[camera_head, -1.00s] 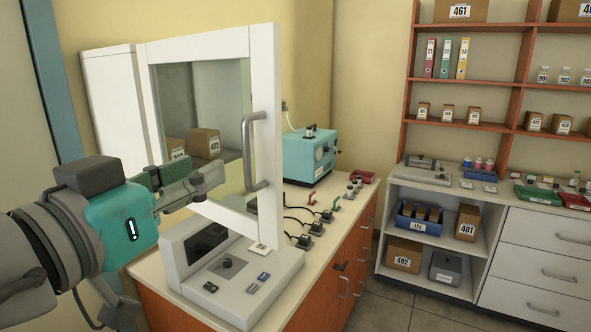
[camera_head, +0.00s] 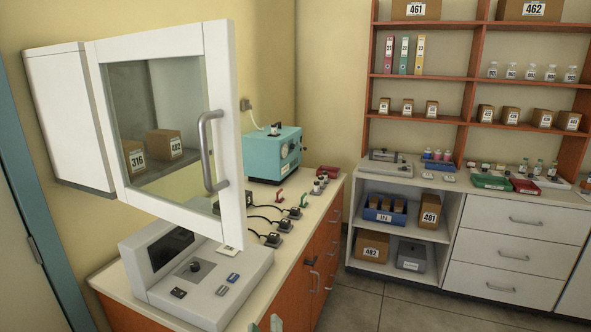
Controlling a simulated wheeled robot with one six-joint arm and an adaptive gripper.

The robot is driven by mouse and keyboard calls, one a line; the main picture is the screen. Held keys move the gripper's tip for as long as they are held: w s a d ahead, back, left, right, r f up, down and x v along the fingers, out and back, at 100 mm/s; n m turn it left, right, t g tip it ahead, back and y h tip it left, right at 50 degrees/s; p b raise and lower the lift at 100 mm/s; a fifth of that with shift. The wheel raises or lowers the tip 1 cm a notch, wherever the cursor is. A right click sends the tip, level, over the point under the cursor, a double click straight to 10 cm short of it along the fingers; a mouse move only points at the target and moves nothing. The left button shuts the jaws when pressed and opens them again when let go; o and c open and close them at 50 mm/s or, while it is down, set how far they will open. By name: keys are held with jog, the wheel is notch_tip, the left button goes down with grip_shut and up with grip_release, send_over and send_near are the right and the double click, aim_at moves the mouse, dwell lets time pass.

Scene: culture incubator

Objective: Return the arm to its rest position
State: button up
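Only small greenish tips of what looks like my gripper (camera_head: 265,325) show at the bottom edge, in front of the counter. The rest of my arm is out of the picture, and whether the fingers are open or shut is hidden. The white incubator (camera_head: 68,115) is on the left wall. Its framed glass door (camera_head: 231,130) stands swung out, with a grey handle (camera_head: 211,150). Cardboard boxes 316 (camera_head: 136,157) and 482 (camera_head: 165,144) show in the pane. The tips are below the door and apart from it.
A grey control unit (camera_head: 215,292) sits on the counter (camera_head: 112,283) below the door. A teal device (camera_head: 272,153) stands farther back. Shelves (camera_head: 440,76) and a white drawer cabinet (camera_head: 520,259) line the back right. Floor (camera_head: 400,305) is clear between counter and cabinet.

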jog(key=s+d+f+g+y, duration=0.1)
jog(key=s+d+f, duration=0.7)
jog(key=f, duration=0.2)
jog(key=s+d+f+g+y, duration=0.1)
jog(key=s+d+f+g, duration=0.1)
jog(key=s+d+f, duration=0.6)
jog(key=s+d+m+h, duration=0.1)
jog(key=s+d+m, duration=0.2)
jog(key=s, duration=0.8)
jog(key=s+d+m+h, duration=0.2)
jog(key=s+d, duration=0.3)
jog(key=s, duration=0.6)
jog(key=shift+s+m+g, duration=0.25)
jog(key=shift+m+g, duration=0.05)
jog(key=shift+m, duration=0.4)
